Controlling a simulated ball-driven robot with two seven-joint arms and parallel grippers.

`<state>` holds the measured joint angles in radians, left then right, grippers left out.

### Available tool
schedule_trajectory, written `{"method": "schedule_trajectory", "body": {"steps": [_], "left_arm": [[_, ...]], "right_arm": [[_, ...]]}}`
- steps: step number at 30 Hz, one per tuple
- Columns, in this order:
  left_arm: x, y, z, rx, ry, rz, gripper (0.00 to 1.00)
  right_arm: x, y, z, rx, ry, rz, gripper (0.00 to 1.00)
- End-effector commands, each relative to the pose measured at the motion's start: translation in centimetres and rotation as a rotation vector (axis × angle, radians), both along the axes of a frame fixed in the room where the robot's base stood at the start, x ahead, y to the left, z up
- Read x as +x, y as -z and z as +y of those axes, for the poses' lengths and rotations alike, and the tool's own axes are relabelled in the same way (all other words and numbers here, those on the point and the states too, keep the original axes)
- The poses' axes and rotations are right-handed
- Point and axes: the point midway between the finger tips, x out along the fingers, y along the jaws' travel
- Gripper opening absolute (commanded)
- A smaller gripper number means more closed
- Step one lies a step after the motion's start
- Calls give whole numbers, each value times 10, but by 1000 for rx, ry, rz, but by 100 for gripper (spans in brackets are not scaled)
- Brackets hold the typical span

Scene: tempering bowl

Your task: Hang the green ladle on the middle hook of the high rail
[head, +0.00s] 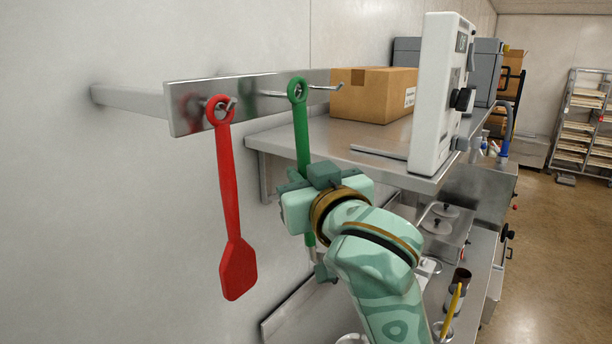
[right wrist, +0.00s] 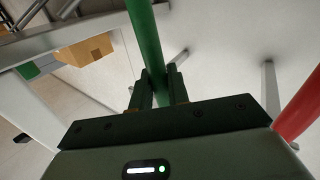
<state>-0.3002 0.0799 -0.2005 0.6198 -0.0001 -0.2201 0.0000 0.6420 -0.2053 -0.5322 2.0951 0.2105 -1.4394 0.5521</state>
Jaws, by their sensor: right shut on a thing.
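The green ladle (head: 303,130) is upright, with its ring at the top, in the head view. My right gripper (head: 306,180) is shut on its handle, which also shows between the fingers in the right wrist view (right wrist: 146,40). The ring is at the middle hook (head: 270,94) of the high rail (head: 190,112); I cannot tell whether the hook passes through it. My right gripper and arm hide much of the ladle's lower part. My left gripper is not in view.
A red spatula (head: 232,205) hangs on the left hook. The right hook (head: 326,87) is bare. A steel shelf (head: 350,140) holds a cardboard box (head: 372,95) and a white device (head: 437,95). Steel pots with lids (head: 437,226) stand below.

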Motion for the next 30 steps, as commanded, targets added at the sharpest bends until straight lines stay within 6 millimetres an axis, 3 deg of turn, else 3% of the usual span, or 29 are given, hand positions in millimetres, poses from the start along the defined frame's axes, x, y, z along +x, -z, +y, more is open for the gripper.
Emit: {"method": "schedule_trajectory", "body": {"steps": [30], "left_arm": [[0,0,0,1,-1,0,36]], "right_arm": [[5,5,7,0,0,0,0]]}}
